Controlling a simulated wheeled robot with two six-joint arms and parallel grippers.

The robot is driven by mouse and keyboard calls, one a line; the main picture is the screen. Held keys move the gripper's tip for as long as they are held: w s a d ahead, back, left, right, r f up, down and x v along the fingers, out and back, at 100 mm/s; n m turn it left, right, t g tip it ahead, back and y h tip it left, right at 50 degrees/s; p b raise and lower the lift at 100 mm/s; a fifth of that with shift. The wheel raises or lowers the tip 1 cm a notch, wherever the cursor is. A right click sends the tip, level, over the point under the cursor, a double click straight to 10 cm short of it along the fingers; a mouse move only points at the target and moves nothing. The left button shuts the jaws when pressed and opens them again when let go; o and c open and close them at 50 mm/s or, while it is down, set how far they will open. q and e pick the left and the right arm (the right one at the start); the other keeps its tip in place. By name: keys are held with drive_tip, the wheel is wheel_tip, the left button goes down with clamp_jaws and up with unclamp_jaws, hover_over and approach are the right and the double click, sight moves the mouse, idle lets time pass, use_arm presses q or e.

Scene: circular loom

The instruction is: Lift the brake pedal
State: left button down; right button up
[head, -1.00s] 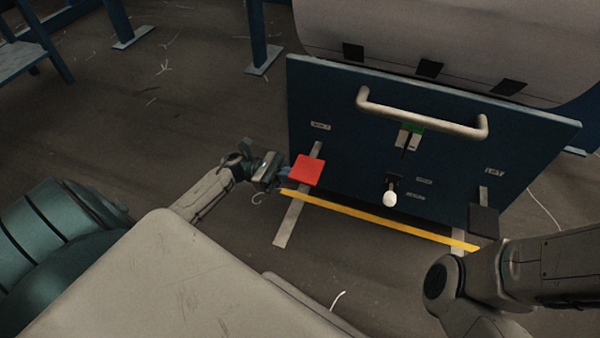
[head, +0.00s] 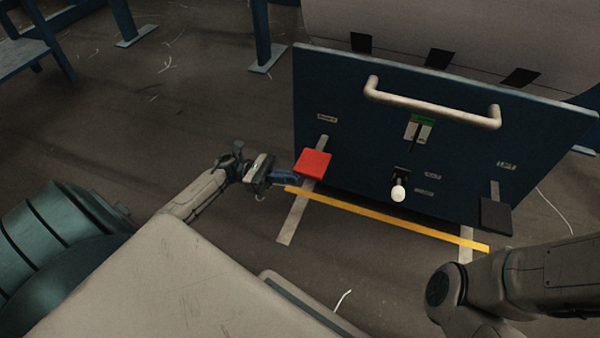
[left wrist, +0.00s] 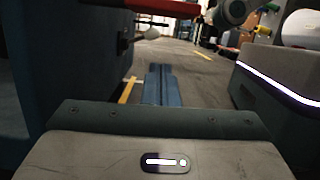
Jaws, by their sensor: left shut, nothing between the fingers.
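The brake pedal is the red square plate (head: 312,163) at the lower left of the dark blue panel, on a grey strip. In the left wrist view, its red edge (left wrist: 165,9) shows at the top, above the fingers. My left gripper (head: 292,178) is shut and empty. Its blue fingers point right, at the pedal's lower left edge; whether they touch it or reach under it I cannot tell. The shut fingers also show in the left wrist view (left wrist: 160,84). My right gripper is out of view; only the right arm shows.
The blue panel (head: 455,150) carries a grey handle bar (head: 430,108), a white-knobbed lever (head: 398,193) and a black pedal (head: 495,215) at right. A yellow floor stripe (head: 390,219) runs along the front. The floor left of the panel is mostly clear.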

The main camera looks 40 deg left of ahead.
use_arm(q)
drive_tip(key=v, duration=0.5)
drive_tip(key=shift+a+f+p, duration=0.15)
drive_tip(key=shift+a+p, duration=0.15)
drive_tip(key=shift+p, duration=0.05)
